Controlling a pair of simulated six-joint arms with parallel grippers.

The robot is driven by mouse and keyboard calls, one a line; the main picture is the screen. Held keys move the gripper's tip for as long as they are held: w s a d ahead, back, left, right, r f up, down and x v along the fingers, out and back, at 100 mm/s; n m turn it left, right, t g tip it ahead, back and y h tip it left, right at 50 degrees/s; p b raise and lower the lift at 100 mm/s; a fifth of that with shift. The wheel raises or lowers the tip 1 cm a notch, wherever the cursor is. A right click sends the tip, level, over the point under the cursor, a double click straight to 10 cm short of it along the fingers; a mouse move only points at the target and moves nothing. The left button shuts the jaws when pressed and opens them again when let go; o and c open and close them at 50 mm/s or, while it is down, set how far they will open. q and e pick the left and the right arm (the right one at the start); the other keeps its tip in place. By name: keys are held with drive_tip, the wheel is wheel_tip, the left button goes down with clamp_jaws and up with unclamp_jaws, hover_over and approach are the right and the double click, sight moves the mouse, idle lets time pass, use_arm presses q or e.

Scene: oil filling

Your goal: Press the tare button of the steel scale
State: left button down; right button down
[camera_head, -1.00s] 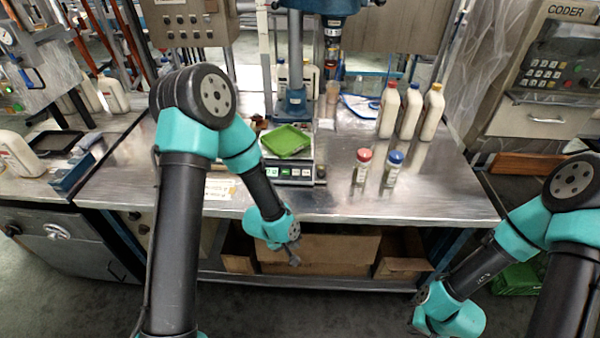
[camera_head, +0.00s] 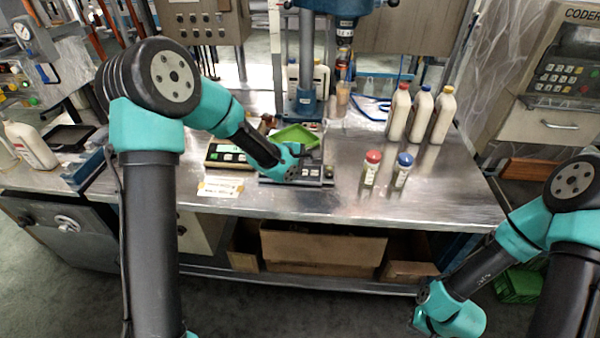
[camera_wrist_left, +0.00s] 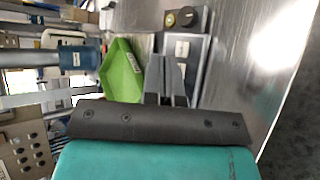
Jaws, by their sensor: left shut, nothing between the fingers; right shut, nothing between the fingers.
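The steel scale (camera_head: 327,173) stands on the steel bench with a green tray (camera_head: 296,136) on its pan. In the left wrist view the left fingers (camera_wrist_left: 166,72) are shut and empty, beside the green tray; contact cannot be told. My right arm's wrist shows at lower right, but its fingers are not visible.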

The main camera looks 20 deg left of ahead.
use_arm(q)
drive_tip(key=shift+w+a+r+n, duration=0.3)
drive_tip(key=shift+w+a+r, duration=0.1)
drive_tip(key=shift+r, duration=0.2)
drive_tip(key=shift+f, duration=0.1)
approach(311, 170)
drive_tip(key=shift+w+d+r+x, duration=0.1)
drive_tip(key=shift+r+x, duration=0.05)
drive_tip(key=shift+x, duration=0.7)
drive_tip(key=shift+w+d+r+x, duration=0.1)
drive_tip(key=shift+r+x, duration=0.05)
drive_tip(key=shift+x, duration=0.7)
drive_tip(key=shift+d+r+x, duration=0.1)
drive_tip(key=shift+r+x, duration=0.05)
drive_tip(key=shift+x, duration=0.65)
drive_tip(key=shift+f, duration=0.15)
drive_tip(key=shift+w+f, duration=0.15)
drive_tip(key=shift+f, duration=0.15)
drive_tip(key=shift+w+f, duration=0.1)
drive_tip(key=shift+f, duration=0.25)
idle(1.0)
drive_tip(key=shift+r, duration=0.15)
drive_tip(key=shift+s+r, duration=0.25)
drive_tip(key=shift+r, duration=0.4)
